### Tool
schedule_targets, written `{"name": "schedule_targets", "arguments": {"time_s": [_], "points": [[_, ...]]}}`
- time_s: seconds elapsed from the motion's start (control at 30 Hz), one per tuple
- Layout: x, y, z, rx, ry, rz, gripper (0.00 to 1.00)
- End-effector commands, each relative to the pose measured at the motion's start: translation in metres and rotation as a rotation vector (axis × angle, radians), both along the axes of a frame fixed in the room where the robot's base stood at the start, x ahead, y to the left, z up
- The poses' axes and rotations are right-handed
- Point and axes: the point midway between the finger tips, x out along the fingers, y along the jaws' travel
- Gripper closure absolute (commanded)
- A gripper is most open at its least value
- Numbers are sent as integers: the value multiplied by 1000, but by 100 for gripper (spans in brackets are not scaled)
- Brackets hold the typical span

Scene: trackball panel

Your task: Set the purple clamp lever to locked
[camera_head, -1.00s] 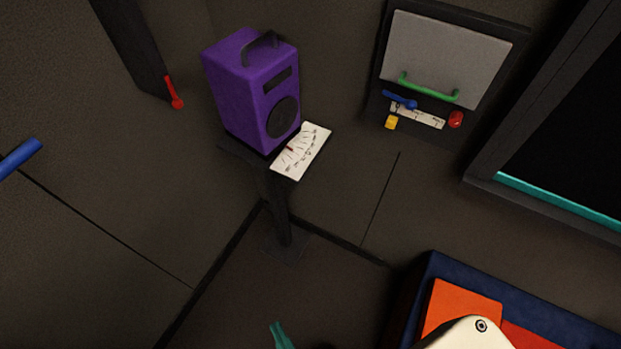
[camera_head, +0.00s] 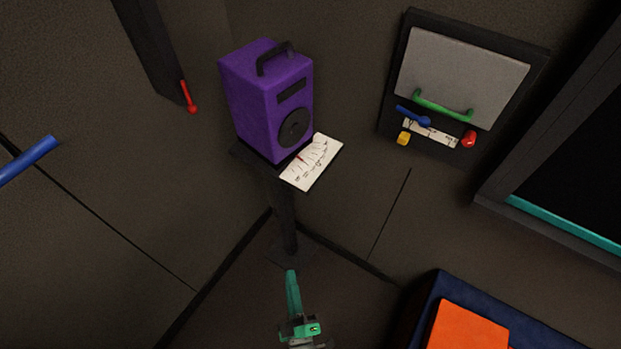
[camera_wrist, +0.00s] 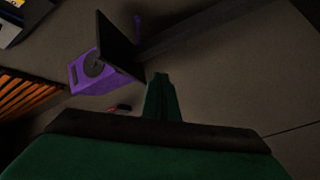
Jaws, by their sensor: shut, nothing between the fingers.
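A purple box (camera_head: 262,100) with a black top handle and a round black disc stands on a dark post (camera_head: 282,215) in the head view. The purple box also shows at the upper left of the wrist view (camera_wrist: 84,74). A small purple bar (camera_wrist: 137,27) shows beyond the dark plate in the wrist view; I cannot tell if it is the clamp lever. No purple lever is clear in the head view. My green gripper (camera_head: 291,273) is shut and empty, below and in front of the post. Its fingertips (camera_wrist: 160,76) are together in the wrist view, apart from the box.
A white scale card (camera_head: 312,162) juts out at the box's foot. A red lever (camera_head: 189,97) is on a dark column at left. A wall panel (camera_head: 463,75) has a green handle and small coloured controls. An orange-topped blue bin (camera_head: 436,300) stands at lower right.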

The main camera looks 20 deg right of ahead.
Motion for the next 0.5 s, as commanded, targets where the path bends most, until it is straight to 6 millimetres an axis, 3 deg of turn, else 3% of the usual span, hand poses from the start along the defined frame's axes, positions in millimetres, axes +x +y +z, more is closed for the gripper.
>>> {"name": "schedule_targets", "arguments": {"time_s": [0.03,0.3,0.5], "points": [[21,-9,-5,-80,-18,-21,100],[112,-57,-19,-528,-68,-146,100],[160,-88,-16,-772,-81,-230,100]]}}
